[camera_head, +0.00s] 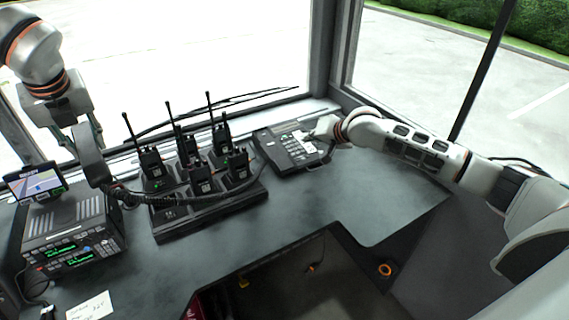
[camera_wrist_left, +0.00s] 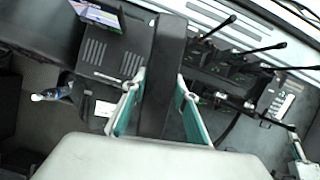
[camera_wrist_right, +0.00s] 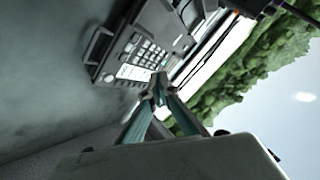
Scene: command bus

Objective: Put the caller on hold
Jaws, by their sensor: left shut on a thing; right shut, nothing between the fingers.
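The desk phone (camera_head: 268,143) sits on the counter by the window, right of the radios, its cradle empty. Its keypad and a white label show in the right wrist view (camera_wrist_right: 112,72). My left gripper (camera_head: 88,128) is shut on the dark handset (camera_head: 96,170), held up at the left above the radio console; the handset also shows between the fingers in the left wrist view (camera_wrist_left: 163,60). A coiled cord runs from it toward the phone. My right gripper (camera_head: 318,134) is shut and empty, its tips (camera_wrist_right: 158,88) over the phone's keypad side; contact with a key cannot be told.
A charging dock (camera_head: 172,230) with several upright walkie-talkies stands between handset and phone, the cord passing in front. A radio console (camera_head: 70,236) with a small screen (camera_head: 35,182) is at the left. A paper note (camera_head: 90,306) lies in front.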

